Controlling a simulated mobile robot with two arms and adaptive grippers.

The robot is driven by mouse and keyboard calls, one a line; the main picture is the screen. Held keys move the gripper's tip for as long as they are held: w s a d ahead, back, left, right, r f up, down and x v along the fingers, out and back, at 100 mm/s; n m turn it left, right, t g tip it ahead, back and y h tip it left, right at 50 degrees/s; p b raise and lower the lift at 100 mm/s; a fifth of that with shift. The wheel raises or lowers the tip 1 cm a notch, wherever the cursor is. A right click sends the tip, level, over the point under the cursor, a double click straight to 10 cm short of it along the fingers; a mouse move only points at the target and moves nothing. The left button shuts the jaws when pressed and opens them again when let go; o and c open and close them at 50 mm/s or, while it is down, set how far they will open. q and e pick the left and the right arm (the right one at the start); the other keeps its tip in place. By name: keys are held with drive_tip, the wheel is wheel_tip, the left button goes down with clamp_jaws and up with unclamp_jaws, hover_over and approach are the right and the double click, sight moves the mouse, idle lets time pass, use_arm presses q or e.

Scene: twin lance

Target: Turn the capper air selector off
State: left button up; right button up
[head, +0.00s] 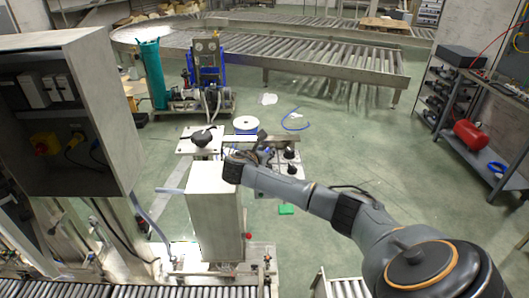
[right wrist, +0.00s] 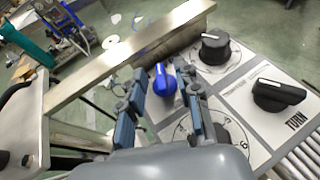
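A blue selector knob (right wrist: 165,82) stands on a light control panel (right wrist: 245,82) in the right wrist view. My right gripper (right wrist: 164,76) has its two fingers apart, one on each side of the blue knob. I cannot tell whether they touch it. In the head view my right gripper (head: 262,148) is over the panel, and its fingers are small and partly hidden by the wrist. The label beside the blue knob is not readable. My left gripper is in neither view.
Black knobs (right wrist: 213,46) and (right wrist: 277,95) sit right of the blue knob; another dial is partly hidden by my finger. A metal bar (right wrist: 120,55) runs along the panel's far edge. A grey cabinet (head: 215,212) stands left of my gripper. Rollers (head: 130,291) run along the front.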

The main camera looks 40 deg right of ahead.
drive_tip(key=v, duration=1.2)
